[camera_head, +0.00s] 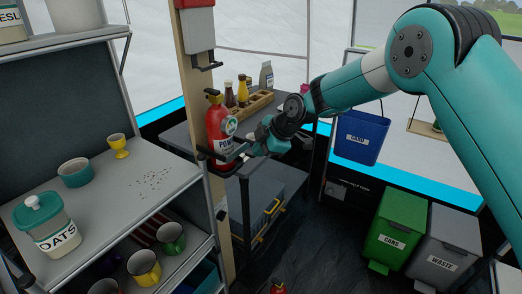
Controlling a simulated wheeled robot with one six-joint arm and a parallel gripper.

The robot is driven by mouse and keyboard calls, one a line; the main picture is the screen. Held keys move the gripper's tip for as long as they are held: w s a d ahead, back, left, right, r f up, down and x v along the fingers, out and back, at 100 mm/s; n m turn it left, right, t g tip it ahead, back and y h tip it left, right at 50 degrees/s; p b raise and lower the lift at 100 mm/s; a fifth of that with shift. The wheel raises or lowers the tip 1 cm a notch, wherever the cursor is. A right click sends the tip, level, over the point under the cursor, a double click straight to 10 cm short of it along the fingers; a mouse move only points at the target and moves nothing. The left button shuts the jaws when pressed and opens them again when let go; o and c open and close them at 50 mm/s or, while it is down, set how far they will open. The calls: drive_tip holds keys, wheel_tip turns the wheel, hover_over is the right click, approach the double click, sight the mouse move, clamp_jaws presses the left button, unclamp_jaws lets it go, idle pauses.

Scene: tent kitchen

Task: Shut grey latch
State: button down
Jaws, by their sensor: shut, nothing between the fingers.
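A red powder extinguisher (221,126) stands upright against a tan wooden post, left of centre. A dark bracket (207,154) runs around its lower part. A thin grey bar (237,153) sticks out from the bracket's front toward the right; it looks like the grey latch, but it is too small to tell clearly. My gripper (246,154) is shut and empty, at the bar's right end, just right of the extinguisher. I cannot tell whether it touches the bar. My gripper and wrist partly hide this spot.
A shelf unit (105,190) with cups and an oats jar (46,222) fills the left. A counter with bottles and a wooden tray (250,106) stands behind. A blue bin (360,136), a green bin (395,228) and a grey bin (446,243) are at right.

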drive_tip(key=shift+a, duration=0.2)
drive_tip(key=s+d+r+m+b, duration=0.3)
drive_tip(key=s+d+r, duration=0.5)
drive_tip(key=s+r, duration=0.45)
drive_tip(key=s+d+m+g, duration=0.1)
drive_tip(key=s+m, duration=0.3)
drive_tip(key=s, duration=0.5)
drive_tip(key=s+d+r+m+g+h+p, duration=0.1)
drive_tip(key=s+d+m, duration=0.3)
drive_tip(key=s, duration=0.5)
drive_tip(key=s+d+m+g+h+p, duration=0.1)
drive_tip(key=s+d+m, duration=0.2)
drive_tip(key=s, duration=0.5)
drive_tip(key=shift+s+r+m, duration=0.25)
drive_tip(key=shift+s+m, duration=0.15)
